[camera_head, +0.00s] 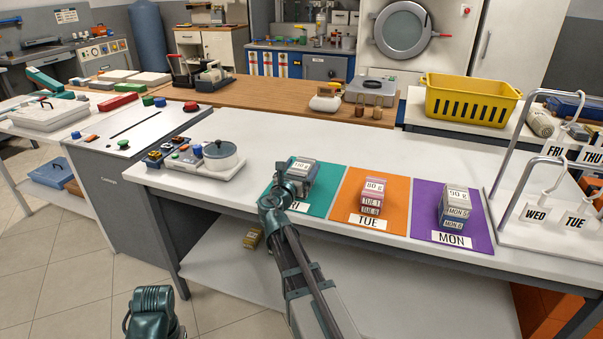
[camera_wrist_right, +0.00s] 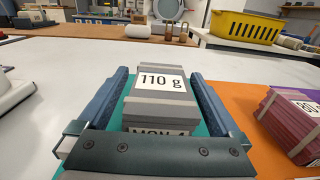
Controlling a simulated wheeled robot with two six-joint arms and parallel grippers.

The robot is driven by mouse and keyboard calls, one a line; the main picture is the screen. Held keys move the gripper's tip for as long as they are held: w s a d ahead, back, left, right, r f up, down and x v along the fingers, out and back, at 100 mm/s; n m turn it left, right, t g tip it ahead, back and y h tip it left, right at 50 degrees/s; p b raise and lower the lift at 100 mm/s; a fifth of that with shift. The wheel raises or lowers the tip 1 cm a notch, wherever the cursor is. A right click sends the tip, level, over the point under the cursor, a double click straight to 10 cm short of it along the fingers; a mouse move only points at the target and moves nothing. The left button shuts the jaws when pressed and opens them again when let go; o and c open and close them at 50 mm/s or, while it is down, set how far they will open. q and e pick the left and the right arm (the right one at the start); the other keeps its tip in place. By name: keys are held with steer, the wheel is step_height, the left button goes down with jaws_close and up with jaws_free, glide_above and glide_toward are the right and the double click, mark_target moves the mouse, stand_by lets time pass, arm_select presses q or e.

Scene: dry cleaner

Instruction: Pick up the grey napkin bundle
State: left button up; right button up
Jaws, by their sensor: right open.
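A grey napkin bundle (camera_head: 301,180) labelled 110 g lies on the teal mat (camera_head: 317,206). In the right wrist view the grey bundle (camera_wrist_right: 157,105) also carries a MON tag, partly hidden by my gripper. My right gripper (camera_wrist_right: 157,76) is open, with one blue finger on each side of the bundle. Gaps show between fingers and bundle. In the head view the right gripper (camera_head: 288,184) is at the bundle's near left side and hides part of it. My left gripper is out of view.
A red bundle (camera_head: 372,195) labelled 80 g is on the orange TUE mat (camera_head: 393,212), right of the gripper. A scale with a round pot (camera_head: 220,155) is to the left. A rack (camera_head: 535,190) with day labels stands right. The counter behind the mats is clear.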

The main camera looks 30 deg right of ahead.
steer(key=c, duration=1.3)
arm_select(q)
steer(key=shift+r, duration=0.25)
arm_select(e)
steer(key=shift+r, duration=0.2)
